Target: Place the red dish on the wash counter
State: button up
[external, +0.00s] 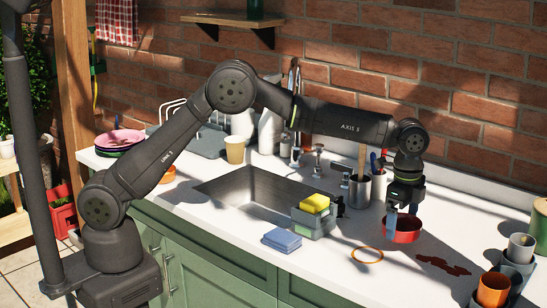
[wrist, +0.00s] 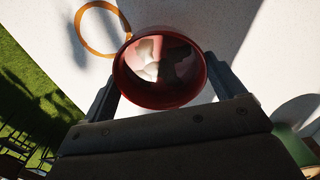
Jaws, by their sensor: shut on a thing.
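The red dish (external: 404,232) is a small round bowl on the right part of the white wash counter (external: 330,265). In the wrist view the dish (wrist: 159,68) sits between my two fingers, its open top facing the camera. My gripper (external: 392,222) points down at the dish and is shut on it. The gripper also shows in the wrist view (wrist: 165,85), one finger on each side of the dish. I cannot tell whether the dish touches the counter or is slightly above it.
An orange ring (external: 367,255) lies left of the dish, and a dark red spill (external: 443,265) lies to its right. A sponge caddy (external: 314,219) stands by the sink (external: 248,195). A utensil cup (external: 360,190) is behind. Several cups (external: 493,290) stand at the right edge.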

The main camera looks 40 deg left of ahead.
jog(key=shift+f, duration=1.95)
jog(key=shift+f, duration=0.15)
jog(key=o, duration=0.8)
jog(key=shift+o, duration=0.2)
notch_tip(320, 180, up, 12)
